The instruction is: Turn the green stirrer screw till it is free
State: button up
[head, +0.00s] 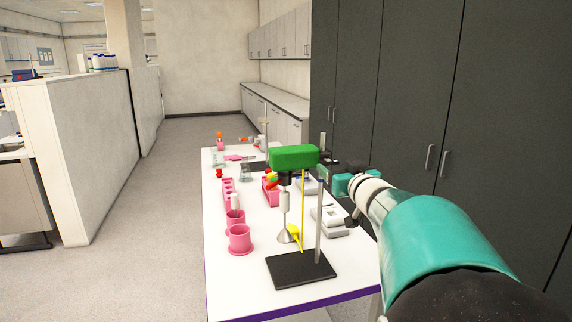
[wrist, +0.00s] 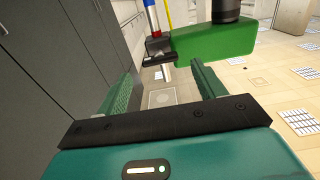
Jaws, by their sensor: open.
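The green stirrer (head: 293,157) is mounted high on a metal rod (head: 320,215) above a black base plate (head: 300,270). In the wrist view, the green stirrer body (wrist: 215,45) reaches in from the upper right. A black clamp piece (wrist: 158,46) sits at its left end beside the rod; its small dark lower part may be the screw, but I cannot make out the shape clearly. My gripper (wrist: 164,84) is open and empty, with the clamp piece ahead of and above the gap between its fingers. In the head view, my gripper (head: 346,184) is right of the stirrer.
The white table (head: 225,290) holds pink cups (head: 240,240), a pink rack (head: 228,193) and a white device (head: 329,222) near the rod. A yellow rod (head: 303,205) stands beside the metal rod. Dark cabinets (head: 410,90) stand close on the right.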

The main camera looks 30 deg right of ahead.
aim_at(330, 164)
jog(key=shift+x, duration=1.55)
jog(key=c, duration=1)
jog(key=shift+a+n, duration=0.1)
jog(key=shift+n, duration=0.2)
jog(key=n, duration=0.8)
jog(key=shift+a, duration=0.1)
jog(key=n, duration=0.9)
jog(key=shift+f, duration=0.1)
jog(key=shift+n, duration=0.3)
